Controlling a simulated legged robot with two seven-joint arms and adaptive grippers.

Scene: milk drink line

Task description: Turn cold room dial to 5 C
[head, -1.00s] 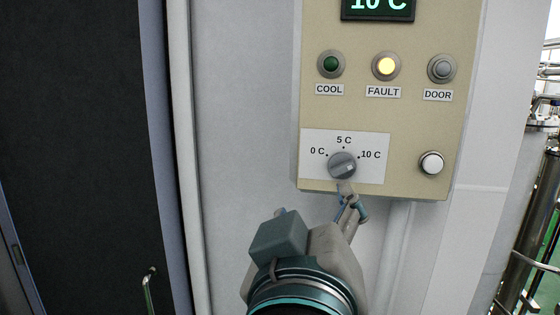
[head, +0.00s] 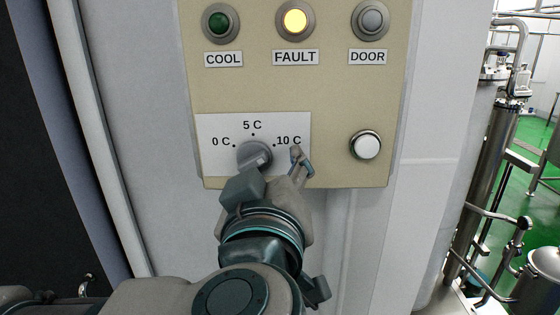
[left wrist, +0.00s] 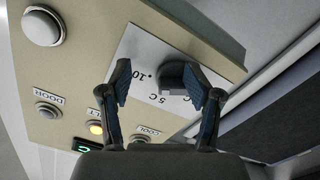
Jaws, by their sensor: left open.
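The grey cold room dial (head: 254,156) sits on a white plate (head: 212,126) marked 0 C, 5 C and 10 C. A lighter mark shows on the dial's lower right; I cannot tell its setting for sure. My left gripper (head: 276,162) is open at the dial from below, with one finger to its right; the other is largely hidden by my wrist. In the left wrist view, the dial (left wrist: 174,76) shows between the spread fingers of the left gripper (left wrist: 167,86), closer to the right finger. Contact cannot be told. My right gripper is not in view.
The beige panel (head: 340,95) carries a green COOL lamp (head: 220,22), a lit yellow FAULT lamp (head: 295,20), a grey DOOR lamp (head: 370,19) and a white button (head: 366,145) right of the dial. Steel pipework (head: 470,210) stands at the far right.

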